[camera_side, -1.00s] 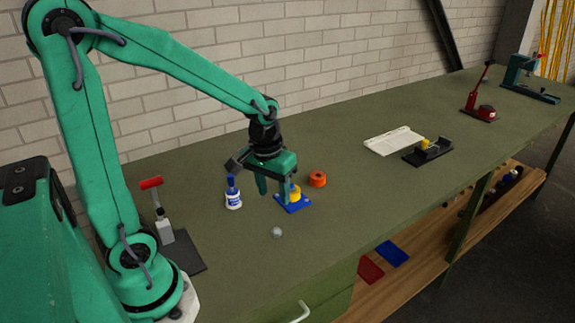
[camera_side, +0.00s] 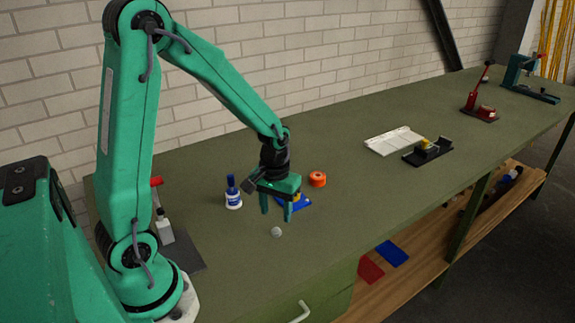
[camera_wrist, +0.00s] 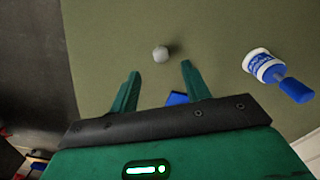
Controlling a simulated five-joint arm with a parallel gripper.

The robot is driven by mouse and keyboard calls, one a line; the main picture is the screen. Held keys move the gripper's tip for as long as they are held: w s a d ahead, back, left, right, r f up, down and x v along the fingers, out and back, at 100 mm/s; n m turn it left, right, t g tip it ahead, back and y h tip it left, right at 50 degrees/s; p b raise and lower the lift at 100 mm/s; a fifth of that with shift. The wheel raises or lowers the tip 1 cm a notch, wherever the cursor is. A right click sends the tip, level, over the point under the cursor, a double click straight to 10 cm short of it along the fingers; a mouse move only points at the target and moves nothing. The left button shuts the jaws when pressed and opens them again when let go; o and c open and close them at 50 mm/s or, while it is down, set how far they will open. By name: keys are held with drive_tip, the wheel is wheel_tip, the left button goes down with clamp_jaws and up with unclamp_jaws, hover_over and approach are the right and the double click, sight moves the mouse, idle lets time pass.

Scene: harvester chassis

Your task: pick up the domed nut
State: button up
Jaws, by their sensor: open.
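The domed nut (camera_side: 276,232) is a small grey rounded piece lying on the green bench top. It also shows in the wrist view (camera_wrist: 160,54), ahead of the fingertips and roughly between their lines. My gripper (camera_side: 276,211) is open and empty, above the bench and a little behind the nut in the side view. Its two green fingers (camera_wrist: 158,68) are spread apart in the wrist view, and neither appears to touch the nut.
A blue-capped white bottle (camera_side: 233,192) stands left of my gripper. A blue block (camera_side: 303,203) with a yellow part is just behind the fingers, partly hidden. The bench around the nut (camera_side: 320,250) is clear.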

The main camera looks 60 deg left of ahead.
sight(276, 232)
drive_tip(key=shift+f, duration=0.25)
drive_tip(key=shift+a+f, duration=0.1)
drive_tip(key=shift+f, duration=2.45)
clamp_jaws()
drive_tip(key=shift+r, duration=0.1)
